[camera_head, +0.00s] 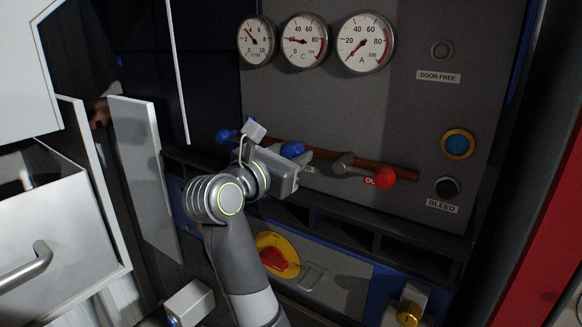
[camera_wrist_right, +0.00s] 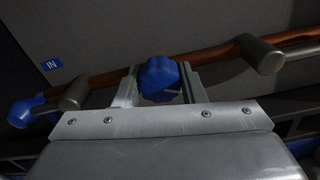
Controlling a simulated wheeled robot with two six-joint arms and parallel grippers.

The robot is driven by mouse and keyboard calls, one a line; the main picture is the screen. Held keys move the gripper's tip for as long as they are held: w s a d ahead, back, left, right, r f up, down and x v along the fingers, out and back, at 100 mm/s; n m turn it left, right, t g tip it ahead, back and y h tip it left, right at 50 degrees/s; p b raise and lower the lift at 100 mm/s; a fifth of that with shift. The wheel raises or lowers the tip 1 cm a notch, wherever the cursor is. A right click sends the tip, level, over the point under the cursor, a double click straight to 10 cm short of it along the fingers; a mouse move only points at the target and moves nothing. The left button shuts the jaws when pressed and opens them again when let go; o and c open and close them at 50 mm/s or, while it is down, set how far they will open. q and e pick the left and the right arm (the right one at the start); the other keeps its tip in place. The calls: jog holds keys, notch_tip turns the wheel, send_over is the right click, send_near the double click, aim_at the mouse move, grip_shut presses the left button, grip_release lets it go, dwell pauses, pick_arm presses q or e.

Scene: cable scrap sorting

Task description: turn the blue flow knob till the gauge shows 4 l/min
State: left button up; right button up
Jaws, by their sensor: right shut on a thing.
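The blue flow knob (camera_head: 291,149) sits on the copper pipe of the grey panel. In the right wrist view the knob (camera_wrist_right: 158,78) is between the two fingers of my right gripper (camera_wrist_right: 160,88), which is shut on it. In the head view my right gripper (camera_head: 300,158) hides part of the knob. The flow gauge (camera_head: 255,41) is the leftmost of three dials. Its needle points up and left, between 2 and 4 as far as I can tell; the exact reading is too small. My left gripper is not in view.
A red-and-yellow switch (camera_head: 275,258) is below. A brass fitting (camera_head: 409,312) stands at lower right. White cabinet panels (camera_head: 143,165) fill the left.

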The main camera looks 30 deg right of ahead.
jog(key=shift+m, duration=0.6)
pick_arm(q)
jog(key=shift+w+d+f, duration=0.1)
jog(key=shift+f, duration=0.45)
pick_arm(e)
jog(key=o, duration=1)
pick_arm(q)
jog(key=shift+b, duration=0.3)
pick_arm(e)
jog(key=shift+a, duration=0.1)
